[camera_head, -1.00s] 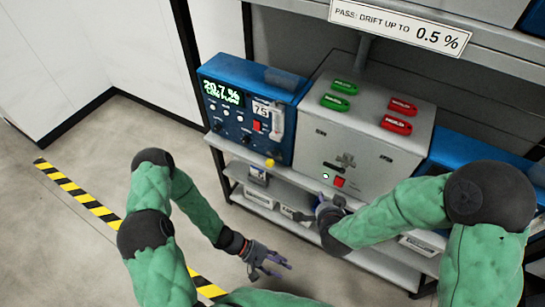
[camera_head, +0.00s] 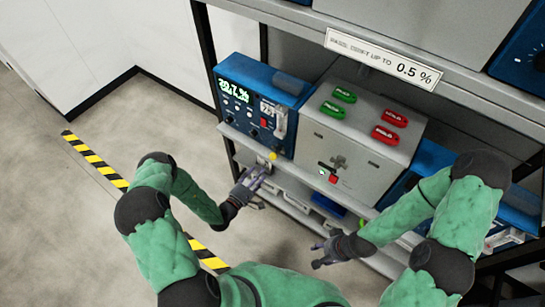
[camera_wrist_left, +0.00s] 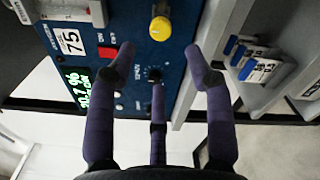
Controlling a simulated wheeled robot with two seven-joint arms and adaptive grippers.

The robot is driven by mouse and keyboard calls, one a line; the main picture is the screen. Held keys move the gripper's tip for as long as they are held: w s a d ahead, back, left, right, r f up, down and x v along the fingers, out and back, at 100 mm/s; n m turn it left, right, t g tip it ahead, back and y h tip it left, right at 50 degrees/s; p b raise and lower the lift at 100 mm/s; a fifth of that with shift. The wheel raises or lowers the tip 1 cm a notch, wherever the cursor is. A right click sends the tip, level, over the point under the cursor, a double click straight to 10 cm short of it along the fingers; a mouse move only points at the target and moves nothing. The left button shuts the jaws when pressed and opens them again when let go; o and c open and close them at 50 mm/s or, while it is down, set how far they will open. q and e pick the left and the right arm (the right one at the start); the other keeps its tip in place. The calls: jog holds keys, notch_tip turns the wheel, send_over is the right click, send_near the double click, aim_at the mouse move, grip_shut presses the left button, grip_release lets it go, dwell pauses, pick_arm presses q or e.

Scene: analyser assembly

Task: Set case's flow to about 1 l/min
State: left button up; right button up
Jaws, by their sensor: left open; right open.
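The blue case (camera_head: 262,83) stands on the shelf at the left. Its lit green display (camera_head: 237,91) reads about 20.7 % with a blurred second line. A clear upright flow tube (camera_head: 280,122) is at its right side; its level is too small to read. A yellow knob (camera_head: 273,156) sits at the lower right. It also shows in the left wrist view (camera_wrist_left: 160,28), beyond my open left fingers (camera_wrist_left: 165,65). In the head view my left gripper (camera_head: 259,179) is empty, just below and left of the knob, apart from it. My right gripper (camera_head: 318,252) is open and empty, lower right.
A grey box (camera_head: 350,145) with green and red tags stands right of the case. A black knob (camera_wrist_left: 153,74) and red switch (camera_wrist_left: 106,54) are close to the left fingers. Shelf edges and small boxes (camera_wrist_left: 262,70) lie below. Floor at left is free.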

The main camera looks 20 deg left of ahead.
aim_at(272, 158)
pick_arm(q)
jog(key=x, duration=1)
jog(key=shift+f, duration=0.1)
grip_shut()
